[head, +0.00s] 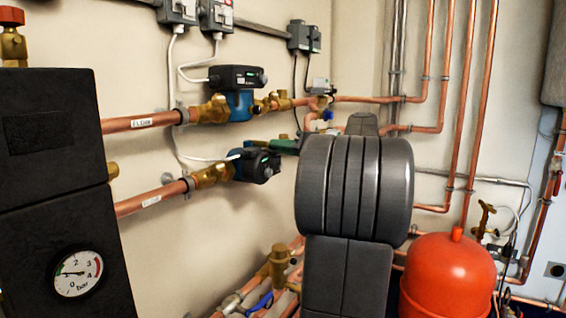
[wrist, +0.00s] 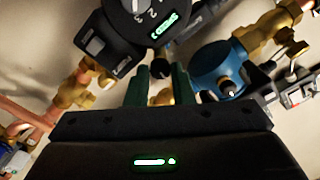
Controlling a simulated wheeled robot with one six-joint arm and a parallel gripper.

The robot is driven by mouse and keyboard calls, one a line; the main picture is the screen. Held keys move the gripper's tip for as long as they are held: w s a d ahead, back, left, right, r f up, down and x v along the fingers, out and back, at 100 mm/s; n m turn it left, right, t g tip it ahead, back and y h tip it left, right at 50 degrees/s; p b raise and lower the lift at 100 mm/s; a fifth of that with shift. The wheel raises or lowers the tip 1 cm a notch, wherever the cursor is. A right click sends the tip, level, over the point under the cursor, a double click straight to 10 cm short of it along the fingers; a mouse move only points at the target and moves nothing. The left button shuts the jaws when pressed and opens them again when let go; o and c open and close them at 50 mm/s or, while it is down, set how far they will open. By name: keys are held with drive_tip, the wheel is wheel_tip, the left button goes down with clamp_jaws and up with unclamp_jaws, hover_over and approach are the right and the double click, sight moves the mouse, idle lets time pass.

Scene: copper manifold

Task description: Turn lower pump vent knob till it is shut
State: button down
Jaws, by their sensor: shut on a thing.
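The lower pump (head: 255,165) has a black head and sits on the lower copper pipe in the head view. In the wrist view, a black pump head (wrist: 138,22) with a numbered dial and green display fills the top. A small black knob (wrist: 160,68) lies between the green fingertips of my gripper (wrist: 162,76). My gripper is shut on this knob, with the fingers on either side of it. In the head view, my green gripper (head: 279,146) reaches the lower pump's right side. My own arm hides part of that area. The knob's turn angle cannot be told.
The upper pump (head: 238,92) is just above, with brass fittings. A blue pump body (wrist: 220,70) is close on the right in the wrist view. A red vessel (head: 448,275) stands at right, a black cabinet with a gauge (head: 78,274) at left. Copper pipes surround the pumps.

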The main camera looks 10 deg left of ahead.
drive_tip(key=shift+f+n+b, duration=0.2)
drive_tip(key=shift+n+b, duration=0.3)
drive_tip(key=shift+b, duration=0.1)
drive_tip(key=shift+r, duration=0.1)
drive_tip(key=c, duration=1.3)
unclamp_jaws()
drive_tip(key=shift+o, duration=0.2)
drive_tip(key=shift+d, duration=0.1)
drive_tip(key=p+v, duration=0.2)
drive_tip(key=v, duration=1.1)
drive_tip(key=shift+d, duration=0.35)
drive_tip(key=shift+s, duration=0.15)
